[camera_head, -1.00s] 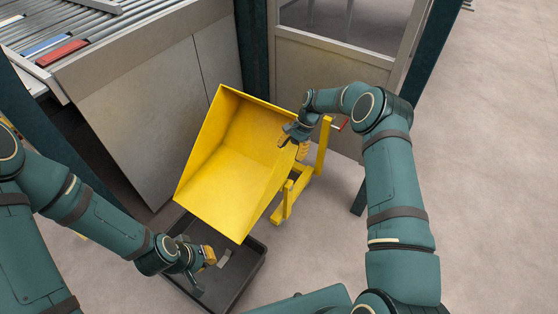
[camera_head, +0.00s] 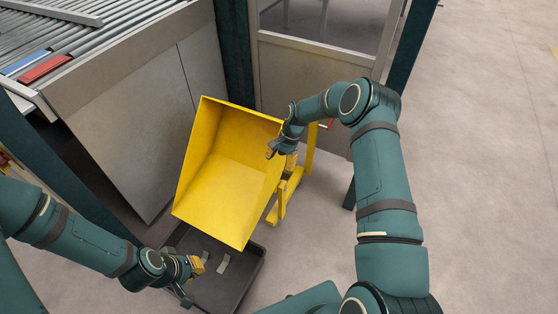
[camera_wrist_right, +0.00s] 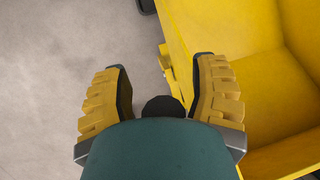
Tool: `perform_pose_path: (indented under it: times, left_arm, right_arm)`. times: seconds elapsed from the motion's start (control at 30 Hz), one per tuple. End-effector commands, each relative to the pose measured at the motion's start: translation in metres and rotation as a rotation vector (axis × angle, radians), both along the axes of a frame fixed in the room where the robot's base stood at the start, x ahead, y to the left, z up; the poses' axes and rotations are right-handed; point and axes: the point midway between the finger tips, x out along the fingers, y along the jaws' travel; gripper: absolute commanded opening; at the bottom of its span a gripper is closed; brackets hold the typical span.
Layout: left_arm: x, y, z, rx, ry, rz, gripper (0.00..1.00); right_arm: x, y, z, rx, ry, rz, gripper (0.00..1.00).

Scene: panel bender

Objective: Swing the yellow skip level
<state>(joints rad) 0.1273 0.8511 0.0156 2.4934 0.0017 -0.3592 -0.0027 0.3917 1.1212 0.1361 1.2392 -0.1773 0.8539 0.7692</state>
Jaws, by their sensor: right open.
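The yellow skip (camera_head: 225,180) hangs tilted on its yellow stand (camera_head: 290,192), its open mouth facing me and its lower lip above a black tray (camera_head: 248,283). My right gripper (camera_head: 283,152) is at the skip's right side. My left gripper (camera_head: 190,278) looks open, low over the tray's left part, apart from the skip.
A roller conveyor (camera_head: 80,45) with a red part (camera_head: 45,68) stands at the back left, above a grey cabinet (camera_head: 130,130). A red handle (camera_head: 330,124) shows behind my right gripper. The floor at the right (camera_head: 490,180) is clear.

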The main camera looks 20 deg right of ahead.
Motion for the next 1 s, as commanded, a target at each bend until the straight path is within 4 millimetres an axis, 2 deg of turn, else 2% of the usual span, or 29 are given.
perform_pose_path:
  times: [0.03, 0.23, 1.0]
  left_arm:
    - [0.0, 0.0, -0.001, 0.0, 0.0, 0.0, 0.0]
    - [0.0, 0.0, 0.001, 0.0, 0.0, 0.0, 0.0]
    - [0.0, 0.0, 0.017, 0.0, 0.0, 0.0, 0.0]
  right_arm:
    - [-0.005, -0.005, -0.007, -0.006, 0.012, -0.003, 0.59]
    - [-0.004, -0.005, -0.003, -0.005, 0.01, -0.002, 0.59]
    - [0.005, -0.021, 0.048, -0.001, 0.001, -0.001, 0.59]
